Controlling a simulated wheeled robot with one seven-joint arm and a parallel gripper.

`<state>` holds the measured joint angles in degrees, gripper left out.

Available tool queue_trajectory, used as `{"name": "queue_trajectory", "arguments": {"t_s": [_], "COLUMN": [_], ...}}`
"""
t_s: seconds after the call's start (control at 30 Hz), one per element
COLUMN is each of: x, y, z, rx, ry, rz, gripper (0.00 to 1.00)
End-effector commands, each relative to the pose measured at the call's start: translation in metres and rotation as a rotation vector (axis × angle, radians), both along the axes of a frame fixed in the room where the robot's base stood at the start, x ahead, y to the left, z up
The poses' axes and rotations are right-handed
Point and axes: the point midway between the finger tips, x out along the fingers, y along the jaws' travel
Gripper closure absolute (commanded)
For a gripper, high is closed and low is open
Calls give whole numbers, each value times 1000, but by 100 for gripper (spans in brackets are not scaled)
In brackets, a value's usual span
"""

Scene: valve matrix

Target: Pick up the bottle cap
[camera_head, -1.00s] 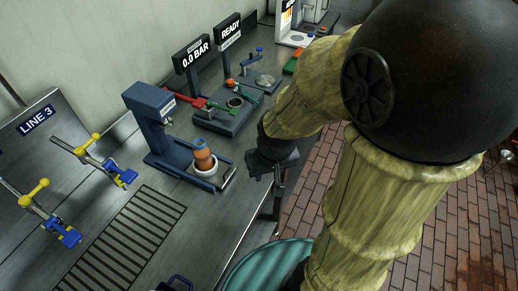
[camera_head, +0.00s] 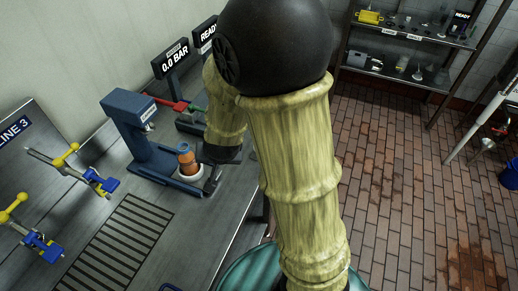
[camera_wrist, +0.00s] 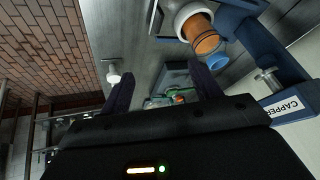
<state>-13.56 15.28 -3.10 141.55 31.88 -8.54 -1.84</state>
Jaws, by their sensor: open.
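The blue bottle cap (camera_head: 184,147) is at the top of an orange bottle (camera_head: 187,160) in the blue capper (camera_head: 135,125) on the bench. The bottle stands upright in a white holder (camera_head: 188,177). In the wrist view, the cap (camera_wrist: 218,61) is at the end of the orange bottle (camera_wrist: 203,38), beyond and right of my right-hand finger. My gripper (camera_wrist: 163,80) is open with nothing between its fingers. In the head view, my gripper (camera_head: 212,181) is close to the right of the bottle, partly hidden by my arm.
The capper's upright column stands left of the bottle. Yellow-handled blue clamps (camera_head: 95,180) and a slotted grate (camera_head: 115,245) are nearer on the bench. The 0.0 BAR display (camera_head: 174,62) is behind. A shelf (camera_head: 410,45) stands across the brick floor.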

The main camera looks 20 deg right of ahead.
Motion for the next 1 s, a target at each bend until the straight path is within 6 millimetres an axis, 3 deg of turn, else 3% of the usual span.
{"name": "queue_trajectory", "arguments": {"t_s": [0.1, 0.27, 0.43, 0.6, 1.0], "x": [26, 43, 35, 18, 14], "y": [6, -2, -17, -27, -30], "z": [-25, -50, -67, -68, -66], "rx": [-35, -153, -356, -518, -555], "ry": [-88, -212, -336, -420, -437], "rz": [-146, -360, -563, -685, -715], "gripper": [37, 37, 37, 37, 37]}}
